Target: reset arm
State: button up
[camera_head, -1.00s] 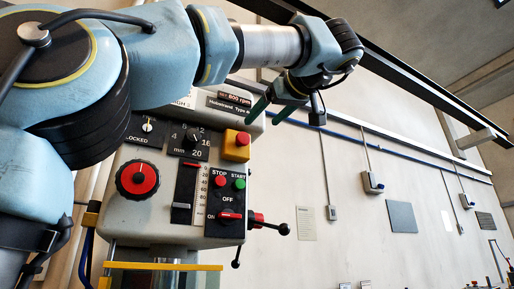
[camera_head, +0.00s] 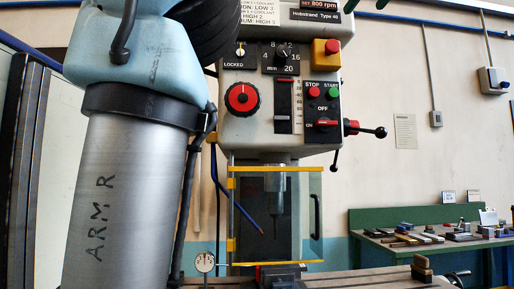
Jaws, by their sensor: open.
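My arm fills the left side of the head view, with a large silver link lettered "ARM R" under a blue joint. My gripper is out of the picture, so I cannot see its fingers or anything near them. In front of me stands a drill press (camera_head: 265,135) with a red-and-black knob (camera_head: 242,99), a red stop button (camera_head: 314,92), a green start button (camera_head: 333,93) and a red emergency button on a yellow box (camera_head: 326,53). A clear guard with yellow edges (camera_head: 275,169) covers the drill spindle.
A machine table (camera_head: 370,277) lies below the guard, with a dial gauge (camera_head: 205,262) at its left. A green workbench (camera_head: 370,218) with several small parts and blocks stands at the right. A lever with a black knob (camera_head: 380,132) sticks out from the press's right side.

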jog(key=w+d+f+m+g, duration=0.1)
jog(key=w+f+m, duration=0.2)
jog(key=w+f, duration=0.35)
jog(key=w+d+f+m+g, duration=0.2)
jog(key=w+f+m, duration=0.15)
jog(key=f, duration=0.55)
jog(key=w+a+f+m+g, duration=0.1)
jog(key=w+a+f+g, duration=0.2)
jog(key=f, duration=0.7)
jog(key=w+a+f+m+g, duration=0.2)
jog(key=w+a+f, duration=0.25)
jog(key=f, duration=0.55)
jog(key=s+a+f+g, duration=0.1)
jog(key=a+f+g, duration=0.2)
jog(key=a+f, duration=0.5)
jog(key=a+f+g, duration=0.3)
jog(key=a+f, duration=0.1)
jog(key=f, duration=0.9)
jog(key=s+a+f+n+g+h, duration=0.1)
jog(key=s+a+f+n, duration=0.3)
jog(key=s+a+f, duration=0.6)
notch_tip(320, 180, down, 4)
jog(key=shift+s+a+r+g+h, duration=0.15)
jog(key=shift+a+r+g+h, duration=0.2)
jog(key=shift+a+g, duration=0.55)
jog(key=shift+a+f, duration=0.1)
jog(key=shift+a, duration=0.1)
